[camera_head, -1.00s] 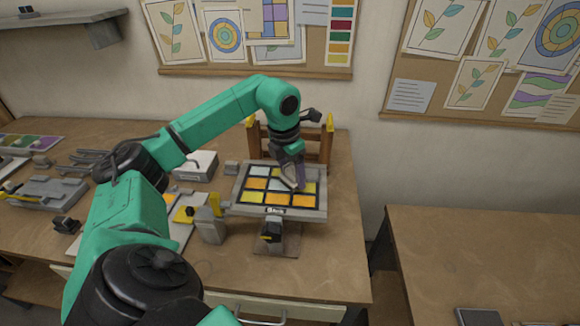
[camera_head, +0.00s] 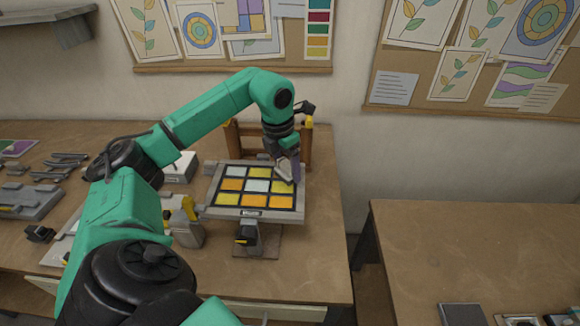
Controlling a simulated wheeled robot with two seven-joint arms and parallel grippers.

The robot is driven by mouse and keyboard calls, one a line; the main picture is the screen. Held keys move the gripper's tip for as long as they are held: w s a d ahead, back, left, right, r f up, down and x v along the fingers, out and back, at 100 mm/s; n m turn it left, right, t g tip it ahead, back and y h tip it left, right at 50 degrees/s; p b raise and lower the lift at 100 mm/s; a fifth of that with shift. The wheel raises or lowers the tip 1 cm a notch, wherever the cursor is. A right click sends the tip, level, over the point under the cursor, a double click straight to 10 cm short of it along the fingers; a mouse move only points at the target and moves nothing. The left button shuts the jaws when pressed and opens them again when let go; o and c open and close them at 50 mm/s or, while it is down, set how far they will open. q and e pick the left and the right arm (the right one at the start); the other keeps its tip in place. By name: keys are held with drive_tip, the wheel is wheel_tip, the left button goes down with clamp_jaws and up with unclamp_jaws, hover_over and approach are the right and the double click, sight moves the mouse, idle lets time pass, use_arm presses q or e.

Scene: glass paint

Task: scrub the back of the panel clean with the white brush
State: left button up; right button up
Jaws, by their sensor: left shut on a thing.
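The panel (camera_head: 256,186) is a dark-framed grid of yellow, orange and pale glass squares. It rests on a grey stand with a small label at its front. My left gripper (camera_head: 290,173) reaches down over the panel's back right part and is shut. What it holds, seemingly the white brush, is small and mostly hidden by the fingers; its bristles cannot be made out. The gripper's tip is at or just above the right column of squares; contact cannot be told. My right gripper is not in view.
A wooden rack (camera_head: 231,140) with yellow tips stands behind the panel. A grey holder with a yellow part (camera_head: 188,222) stands at its left, and a small black-and-yellow tool (camera_head: 246,236) in front. Grey trays and tools fill the bench's left. A second bench (camera_head: 465,245) is mostly bare.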

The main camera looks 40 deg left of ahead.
use_arm(q)
drive_tip(key=shift+s+a+r, duration=0.15)
drive_tip(key=shift+s+a, duration=0.7)
drive_tip(key=shift+a, duration=0.05)
wheel_tip(320, 180, up, 2)
drive_tip(key=shift+a+r+p, duration=0.1)
drive_tip(key=shift+r+p, duration=0.1)
drive_tip(key=shift+p, duration=0.6)
drive_tip(key=shift+w+d+r+p, duration=0.2)
drive_tip(key=shift+r+p, duration=0.1)
drive_tip(key=shift+r, duration=0.1)
drive_tip(key=shift+w+d+r+p, duration=0.15)
drive_tip(key=shift+w+r+p, duration=0.1)
drive_tip(key=shift+r, duration=0.15)
drive_tip(key=shift+s+r, duration=0.1)
drive_tip(key=shift+r, duration=0.3)
drive_tip(key=shift+s+a+r+p, duration=0.1)
drive_tip(key=shift+r+p, duration=0.45)
drive_tip(key=shift+s+a+r+p, duration=0.1)
drive_tip(key=shift+r+p, duration=0.4)
drive_tip(key=shift+r, duration=0.05)
drive_tip(key=shift+w+d+r, duration=0.15)
drive_tip(key=shift+d+r, duration=0.05)
drive_tip(key=shift+r, duration=0.2)
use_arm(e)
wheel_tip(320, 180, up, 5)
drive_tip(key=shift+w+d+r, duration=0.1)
